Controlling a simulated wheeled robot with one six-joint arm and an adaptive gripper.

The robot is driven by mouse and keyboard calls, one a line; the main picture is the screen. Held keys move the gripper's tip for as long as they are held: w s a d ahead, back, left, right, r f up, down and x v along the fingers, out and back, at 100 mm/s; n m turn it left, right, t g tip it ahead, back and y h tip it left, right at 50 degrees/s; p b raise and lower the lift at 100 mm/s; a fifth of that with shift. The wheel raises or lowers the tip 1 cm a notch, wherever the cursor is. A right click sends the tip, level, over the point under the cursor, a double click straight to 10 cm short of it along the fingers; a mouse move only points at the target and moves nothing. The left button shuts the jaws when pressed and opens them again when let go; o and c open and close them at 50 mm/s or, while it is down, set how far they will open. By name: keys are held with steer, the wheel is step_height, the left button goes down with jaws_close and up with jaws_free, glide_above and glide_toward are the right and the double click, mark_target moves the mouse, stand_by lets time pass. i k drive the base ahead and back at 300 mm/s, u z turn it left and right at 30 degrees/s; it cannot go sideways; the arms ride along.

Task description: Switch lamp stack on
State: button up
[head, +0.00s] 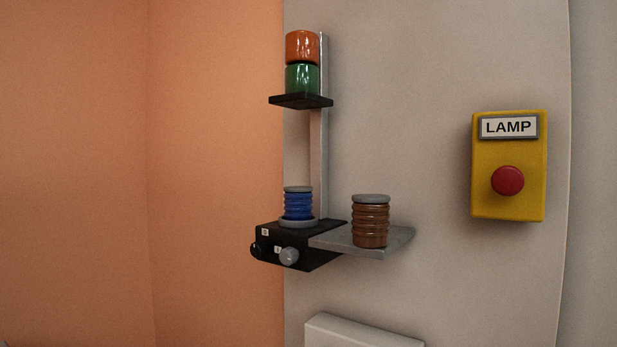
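The lamp stack stands on the left of the wall panel in the head view. An orange lamp segment (302,47) sits on a green segment (302,79), both on a small black shelf (300,102) fixed to a metal post. Below, a ribbed blue piece (298,205) with a grey cap stands on a black box (325,257). A yellow box (483,208) on the right is labelled LAMP (508,127) and has a round red button (507,181). None of the lamps visibly glows. My gripper is not in view.
A ribbed brown piece (370,226) with a grey cap stands on a grey side shelf (400,238). The black box has a dark knob (257,250) and a grey knob (289,256). A pale box (360,335) juts out below. The wall between stack and yellow box is clear.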

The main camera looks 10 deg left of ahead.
mark_target(258, 249)
steer(key=z, duration=0.45)
steer(key=k, duration=0.2)
steer(key=u, duration=1.5)
